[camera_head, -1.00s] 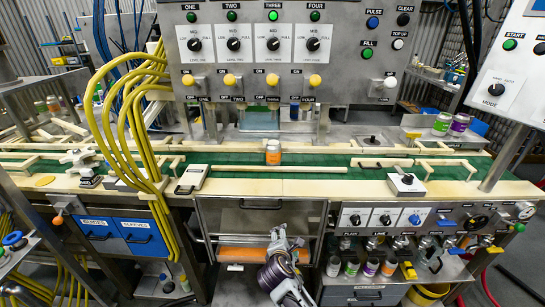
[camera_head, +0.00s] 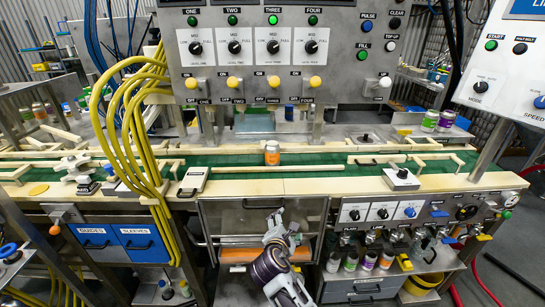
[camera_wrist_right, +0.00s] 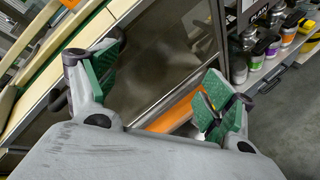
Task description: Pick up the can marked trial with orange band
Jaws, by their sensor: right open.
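A can with an orange band (camera_head: 272,153) stands upright on the green conveyor (camera_head: 225,160), near the middle of the head view. Its marking is too small to read. My right gripper (camera_head: 284,231) is below and in front of the conveyor edge, apart from the can. In the right wrist view my right gripper (camera_wrist_right: 160,85) has its green-padded fingers spread wide with nothing between them. The can does not show in the wrist view. My left gripper is not in view.
A control panel (camera_head: 275,55) hangs above the conveyor. Wooden guide rails (camera_head: 278,169) run along the belt. Yellow hoses (camera_head: 130,110) hang at left. More cans (camera_head: 368,260) stand on a lower shelf at right, and two (camera_head: 438,120) behind the belt.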

